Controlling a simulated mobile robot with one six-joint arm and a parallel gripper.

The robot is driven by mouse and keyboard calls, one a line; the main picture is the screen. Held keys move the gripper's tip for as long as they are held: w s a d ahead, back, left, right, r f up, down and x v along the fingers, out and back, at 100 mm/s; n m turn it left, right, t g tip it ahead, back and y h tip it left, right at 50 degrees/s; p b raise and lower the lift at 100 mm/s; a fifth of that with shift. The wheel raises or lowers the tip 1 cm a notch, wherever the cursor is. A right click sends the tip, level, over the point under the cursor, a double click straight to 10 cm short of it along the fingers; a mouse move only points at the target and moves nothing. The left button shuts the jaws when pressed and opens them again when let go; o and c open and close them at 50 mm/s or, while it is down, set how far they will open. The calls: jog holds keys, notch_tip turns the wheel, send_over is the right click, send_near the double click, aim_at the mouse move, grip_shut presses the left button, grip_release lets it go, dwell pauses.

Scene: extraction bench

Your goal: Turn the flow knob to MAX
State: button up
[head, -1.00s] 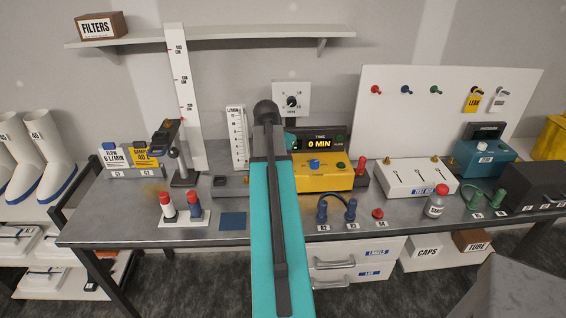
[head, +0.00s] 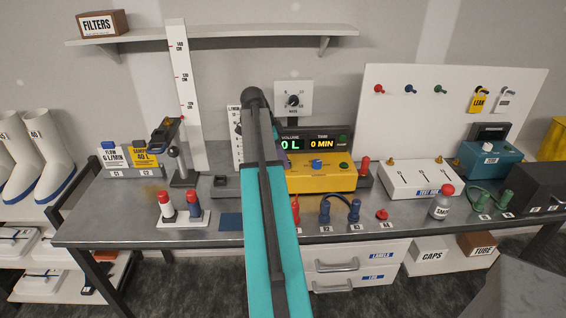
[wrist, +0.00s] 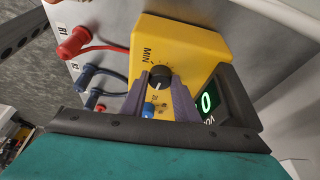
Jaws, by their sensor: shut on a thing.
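The flow knob (wrist: 159,78) is a black round knob on the yellow pump box (wrist: 205,45), with the word MIN printed beside it in the wrist view. My gripper (wrist: 160,88) has its two purple fingers on either side of the knob, shut on it. A pale mark shows on the knob, but I cannot read its setting surely. The MAX label is not visible. In the head view the yellow box (head: 335,180) is partly covered by my arm, which hides the knob and the fingertips.
A blue button (wrist: 149,109) sits close by the fingers. A display (head: 305,144) behind the box reads 0 L and 0 MIN. Red and blue cables (wrist: 88,75) lie beside the box. A sample rack (head: 185,219) stands left of my arm.

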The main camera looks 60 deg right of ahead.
jog(key=m, duration=0.1)
jog(key=m+y+b, duration=0.1)
jog(key=m, duration=0.1)
jog(key=m+g, duration=0.1)
jog(key=shift+d+f+m+b, duration=0.1)
jog(key=shift+d+m+b, duration=0.2)
jog(key=shift+d, duration=0.05)
jog(key=shift+s+m+y+b, duration=0.15)
jog(key=shift+m+y, duration=0.25)
jog(key=shift+m, duration=0.4)
jog(key=shift+m+y+b, duration=0.15)
jog(key=shift+m+y, duration=0.25)
jog(key=shift+m, duration=0.4)
jog(key=o, duration=1.1)
jog(key=shift+c, duration=0.2)
jog(key=shift+r, duration=0.2)
